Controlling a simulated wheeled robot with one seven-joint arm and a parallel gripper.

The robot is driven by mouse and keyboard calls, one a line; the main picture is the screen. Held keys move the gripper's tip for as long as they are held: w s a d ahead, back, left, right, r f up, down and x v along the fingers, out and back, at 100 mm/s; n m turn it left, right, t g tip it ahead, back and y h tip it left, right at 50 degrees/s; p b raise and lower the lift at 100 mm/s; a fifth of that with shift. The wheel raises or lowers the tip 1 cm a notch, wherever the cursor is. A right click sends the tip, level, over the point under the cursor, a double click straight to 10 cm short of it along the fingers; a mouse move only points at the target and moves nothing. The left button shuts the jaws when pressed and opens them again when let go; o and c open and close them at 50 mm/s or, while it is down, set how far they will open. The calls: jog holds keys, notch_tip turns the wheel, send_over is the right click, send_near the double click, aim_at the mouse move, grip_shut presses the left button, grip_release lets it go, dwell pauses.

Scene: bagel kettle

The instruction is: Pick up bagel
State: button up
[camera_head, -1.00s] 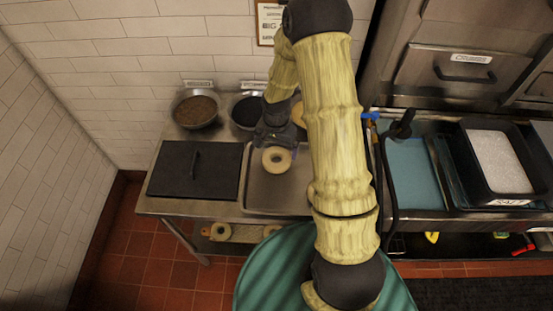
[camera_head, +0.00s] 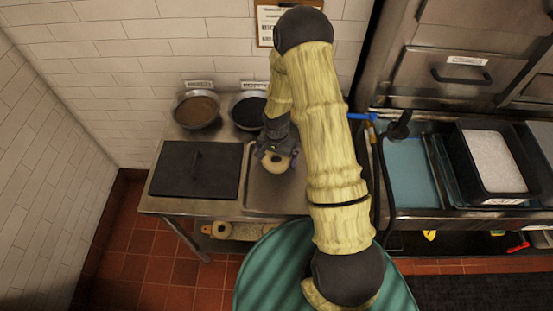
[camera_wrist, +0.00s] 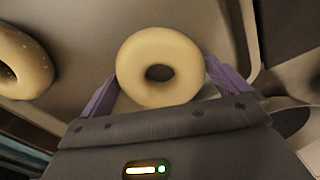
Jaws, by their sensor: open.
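A pale, plain bagel (camera_head: 275,163) is at my gripper, over the metal tray (camera_head: 270,197) set in the steel counter. In the wrist view the bagel (camera_wrist: 160,66) fills the space between the two purple fingers of my gripper (camera_wrist: 160,88). One finger is on each side, and the jaws are open. Whether the fingers touch the bagel, I cannot tell. A second bagel (camera_wrist: 20,62) with specks lies at the left edge of the wrist view. In the head view my arm hides part of the tray's right side.
A black lid with a handle (camera_head: 196,170) covers the counter's left part. A bowl of brown topping (camera_head: 196,109) and a bowl of dark topping (camera_head: 249,111) stand behind. A salt bin (camera_head: 494,160) is at right.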

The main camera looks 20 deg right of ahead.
jog(key=shift+a, duration=0.1)
jog(key=c, duration=0.7)
jog(key=shift+r, duration=0.15)
notch_tip(320, 180, up, 10)
jog(key=b, duration=0.2)
jog(key=shift+w+f, duration=0.15)
jog(key=shift+f, duration=0.1)
dwell(0.3)
